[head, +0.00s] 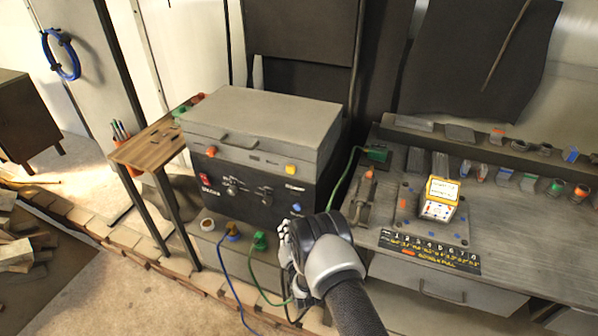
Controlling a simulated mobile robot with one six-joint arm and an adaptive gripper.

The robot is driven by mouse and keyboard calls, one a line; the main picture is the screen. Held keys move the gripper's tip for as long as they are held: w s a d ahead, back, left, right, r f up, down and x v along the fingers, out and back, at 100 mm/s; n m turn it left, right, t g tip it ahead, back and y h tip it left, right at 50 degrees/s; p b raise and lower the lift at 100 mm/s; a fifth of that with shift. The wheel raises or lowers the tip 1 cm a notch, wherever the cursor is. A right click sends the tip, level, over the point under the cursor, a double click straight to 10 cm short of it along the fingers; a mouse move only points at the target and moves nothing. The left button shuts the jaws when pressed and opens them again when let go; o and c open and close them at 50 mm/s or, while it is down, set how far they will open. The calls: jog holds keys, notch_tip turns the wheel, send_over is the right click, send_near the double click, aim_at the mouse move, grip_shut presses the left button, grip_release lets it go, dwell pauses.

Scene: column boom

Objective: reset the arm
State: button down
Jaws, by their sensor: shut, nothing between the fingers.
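My gripper (285,240) is in the lower middle of the head view, at the end of my arm, which comes up from the bottom edge. Its fingers are small in the picture and partly hidden by the wrist. It is shut and holds nothing. It appears in front of the lower right part of a grey and black machine (262,125), near a green plug (259,241). I cannot tell how far apart they are.
A workbench (400,265) on the right carries a yellow-and-white meter (439,199), a numbered strip (430,250) and several small parts. A wooden side table (150,147) stands left. Blue (226,275) and green cables hang near my gripper. Open floor (90,290) lies lower left.

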jog(key=w+d+r+m+g+h, duration=0.15)
jog(key=w+r+m, duration=0.25)
jog(key=r, duration=0.5)
jog(key=s+d+r+m+g+h, duration=0.1)
jog(key=s+d+r+m, duration=0.2)
jog(key=r, duration=0.4)
jog(key=s+d+r+m+g, duration=0.1)
jog(key=d+r+m, duration=0.25)
jog(key=r, duration=0.35)
jog(key=s+d+r+m+g+h, duration=0.1)
jog(key=s+d+r+m, duration=0.1)
jog(key=r+m, duration=0.3)
jog(key=s+d+r+m+g, duration=0.2)
jog(key=s+d+r+m, duration=0.3)
jog(key=s+r, duration=0.4)
jog(key=s+d+m+g, duration=0.1)
jog(key=s+d+m, duration=0.1)
jog(key=s, duration=0.8)
jog(key=s+d+m+g+h, duration=0.1)
jog(key=s+m, duration=0.4)
jog(key=s, duration=0.5)
jog(key=s+d+m+g, duration=0.2)
jog(key=s+m+g, duration=0.1)
jog(key=s, duration=0.8)
jog(key=shift+d+r+m, duration=0.3)
jog(key=shift+r+m, duration=0.1)
jog(key=shift+m, duration=0.35)
jog(key=shift+s+d+h, duration=0.1)
jog(key=shift+h, duration=0.15)
